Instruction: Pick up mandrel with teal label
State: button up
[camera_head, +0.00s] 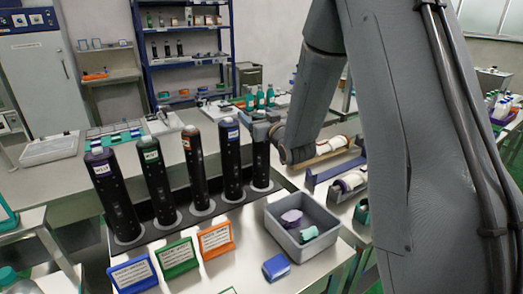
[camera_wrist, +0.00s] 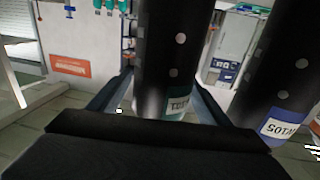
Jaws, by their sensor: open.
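The mandrel with the teal label is a tall black cylinder with pale dots. In the wrist view the mandrel (camera_wrist: 165,55) stands between the two fingers of my gripper (camera_wrist: 158,95), and its teal label (camera_wrist: 180,105) shows near the right finger. In the head view this mandrel (camera_head: 260,167) is the rightmost in the row, its upper end largely hidden by my gripper (camera_head: 262,122). The gripper is open around it; I cannot tell whether either finger touches it. The mandrel stands upright in the dark rack (camera_head: 150,233).
The blue-labelled mandrel (camera_head: 231,160) stands close beside it, also in the wrist view (camera_wrist: 278,85). Orange (camera_head: 195,170), green (camera_head: 157,185) and purple (camera_head: 113,200) mandrels continue leftward. A grey bin (camera_head: 318,232) and coloured sign cards (camera_head: 176,258) are in front.

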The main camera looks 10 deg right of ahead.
jog(key=shift+w, duration=0.1)
jog(key=shift+c, duration=0.5)
grip_shut()
jog(key=shift+r, duration=0.15)
